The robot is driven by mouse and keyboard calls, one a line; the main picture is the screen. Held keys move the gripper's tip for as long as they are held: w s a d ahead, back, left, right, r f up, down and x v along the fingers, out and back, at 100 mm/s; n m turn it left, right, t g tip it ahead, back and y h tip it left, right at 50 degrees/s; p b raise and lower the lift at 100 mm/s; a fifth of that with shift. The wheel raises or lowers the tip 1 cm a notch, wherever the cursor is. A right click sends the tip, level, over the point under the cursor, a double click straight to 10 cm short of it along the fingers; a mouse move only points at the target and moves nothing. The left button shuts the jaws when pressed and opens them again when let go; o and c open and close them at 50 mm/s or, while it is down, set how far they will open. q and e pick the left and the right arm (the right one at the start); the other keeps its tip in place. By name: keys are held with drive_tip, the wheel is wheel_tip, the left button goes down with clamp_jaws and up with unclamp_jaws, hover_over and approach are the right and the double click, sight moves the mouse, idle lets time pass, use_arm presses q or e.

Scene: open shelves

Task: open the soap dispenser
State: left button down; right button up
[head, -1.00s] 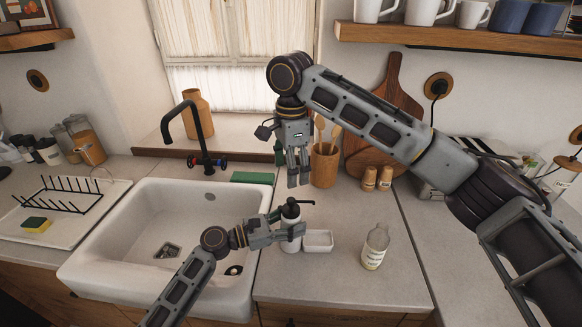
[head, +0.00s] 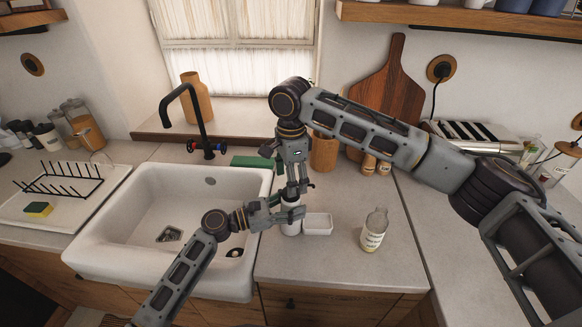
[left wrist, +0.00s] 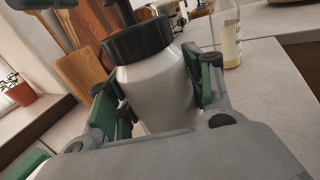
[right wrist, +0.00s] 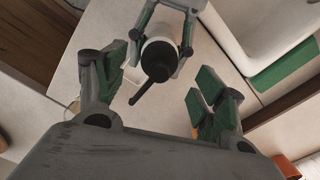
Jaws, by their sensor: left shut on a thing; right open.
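The soap dispenser is a white bottle (head: 291,222) with a black pump top, upright on the counter right of the sink. In the left wrist view its white body (left wrist: 158,92) and black collar (left wrist: 138,40) fill the middle. My left gripper (head: 284,211) is shut on the bottle's body from the left. My right gripper (head: 293,190) points down just above the pump, hiding much of it. In the right wrist view the black pump head and spout (right wrist: 156,70) show between and beyond the open fingers of my right gripper (right wrist: 158,95), apart from them.
A white soap dish (head: 318,224) sits directly right of the bottle. A clear bottle with a label (head: 374,230) stands further right. The sink (head: 185,215) and black faucet (head: 200,120) are at left. A wooden utensil pot (head: 324,152) stands behind. The front counter is clear.

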drive_tip(key=shift+f, duration=1.65)
drive_tip(key=shift+c, duration=0.4)
drive_tip(key=c, duration=1.1)
drive_tip(key=shift+c, duration=0.2)
drive_tip(key=shift+n, duration=0.3)
